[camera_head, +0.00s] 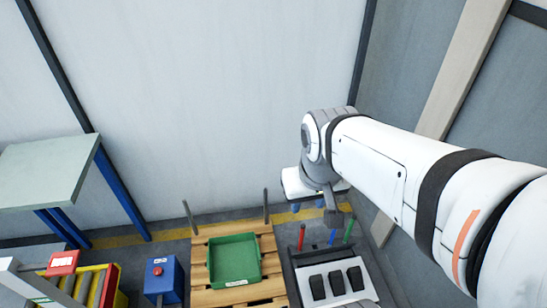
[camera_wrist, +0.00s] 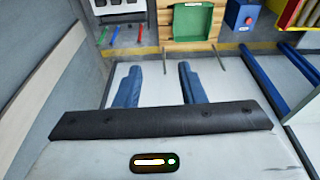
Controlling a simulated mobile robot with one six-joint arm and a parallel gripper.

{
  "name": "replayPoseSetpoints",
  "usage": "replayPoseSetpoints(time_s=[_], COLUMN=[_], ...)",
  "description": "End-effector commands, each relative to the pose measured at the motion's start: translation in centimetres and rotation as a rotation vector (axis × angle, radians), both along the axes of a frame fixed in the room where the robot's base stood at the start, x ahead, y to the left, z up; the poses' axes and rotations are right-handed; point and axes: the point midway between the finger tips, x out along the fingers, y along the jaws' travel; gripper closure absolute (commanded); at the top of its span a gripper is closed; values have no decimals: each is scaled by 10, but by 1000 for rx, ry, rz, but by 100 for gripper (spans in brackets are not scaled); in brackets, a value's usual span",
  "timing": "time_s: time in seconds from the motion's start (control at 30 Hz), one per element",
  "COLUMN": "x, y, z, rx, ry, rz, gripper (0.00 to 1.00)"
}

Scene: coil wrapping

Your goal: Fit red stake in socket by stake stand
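The red stake (camera_head: 301,237) stands upright at the back left of the dark stake stand (camera_head: 291,262), beside a blue stake (camera_head: 332,237) and a green stake (camera_head: 348,230). The red stake also shows in the wrist view (camera_wrist: 140,33), with the blue (camera_wrist: 115,35) and green (camera_wrist: 102,35) ones. My gripper (camera_head: 308,205) is above and behind the stakes, apart from them. In the wrist view its two blue fingers (camera_wrist: 157,82) are spread with nothing between them. I cannot make out an empty socket by the stand.
A wooden pallet (camera_head: 200,275) with a green tray (camera_head: 235,258) lies left of the stand. Two grey stakes (camera_head: 190,217) (camera_head: 266,205) rise at its back corners. A blue box with a red button (camera_head: 163,280) stands further left. The wall is close behind.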

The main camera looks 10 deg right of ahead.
Motion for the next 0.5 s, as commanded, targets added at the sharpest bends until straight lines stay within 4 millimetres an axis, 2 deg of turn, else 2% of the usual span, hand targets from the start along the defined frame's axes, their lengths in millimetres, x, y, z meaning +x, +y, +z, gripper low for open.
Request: replayPoseSetpoints(time_s=[0.3,0.37,0.5], x=[0,0,3], y=[0,0,5], z=[0,-1,-18], rx=[0,1,45], ry=[-1,1,49], rz=[0,-1,-33], gripper=[64,59,58])
